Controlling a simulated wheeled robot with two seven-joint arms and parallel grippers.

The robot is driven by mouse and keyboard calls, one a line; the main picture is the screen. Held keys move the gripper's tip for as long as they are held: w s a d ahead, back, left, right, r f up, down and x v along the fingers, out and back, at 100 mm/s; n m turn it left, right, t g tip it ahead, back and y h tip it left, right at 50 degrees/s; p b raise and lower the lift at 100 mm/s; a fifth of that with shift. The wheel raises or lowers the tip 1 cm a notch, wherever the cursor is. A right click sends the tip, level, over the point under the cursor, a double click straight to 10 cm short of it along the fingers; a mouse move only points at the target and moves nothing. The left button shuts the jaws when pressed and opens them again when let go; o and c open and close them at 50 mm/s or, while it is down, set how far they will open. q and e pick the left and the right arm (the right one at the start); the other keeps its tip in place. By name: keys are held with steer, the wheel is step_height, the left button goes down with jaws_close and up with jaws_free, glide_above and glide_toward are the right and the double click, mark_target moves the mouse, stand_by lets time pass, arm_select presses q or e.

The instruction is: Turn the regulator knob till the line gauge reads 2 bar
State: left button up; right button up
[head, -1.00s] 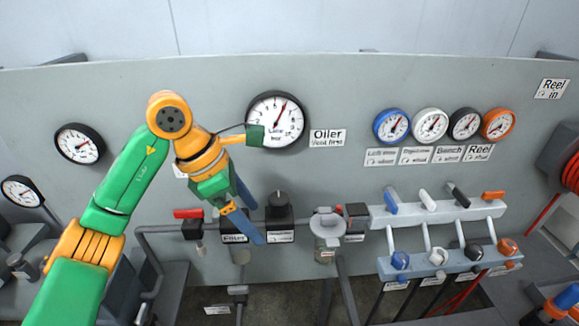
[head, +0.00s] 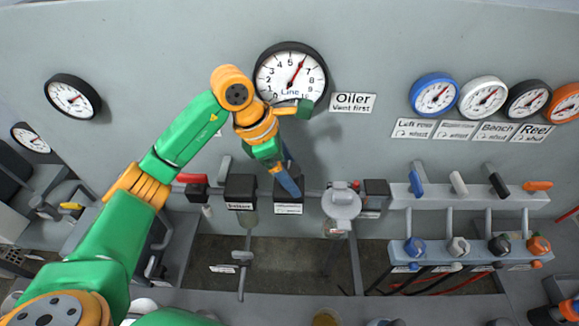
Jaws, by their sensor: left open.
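The line gauge (head: 291,77) is a large white dial with a black rim, on the grey panel above my arm. Its red needle points up and right, at about 6. The regulator (head: 289,208) is a dark block with a white label, below the gauge. My left gripper (head: 293,183) is open, with its blue fingers pointing down over the top of the regulator. The fingers hide the regulator knob, and I cannot tell whether they touch it. My right gripper is out of view.
The grey oiler (head: 342,203) stands close on the right. A valve manifold (head: 460,195) is farther right, under several small gauges.

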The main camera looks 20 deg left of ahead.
arm_select(q)
steer(key=shift+s+r, duration=0.1)
steer(key=shift+s, duration=0.1)
steer(key=c, duration=1.4)
steer(key=shift+o, duration=0.2)
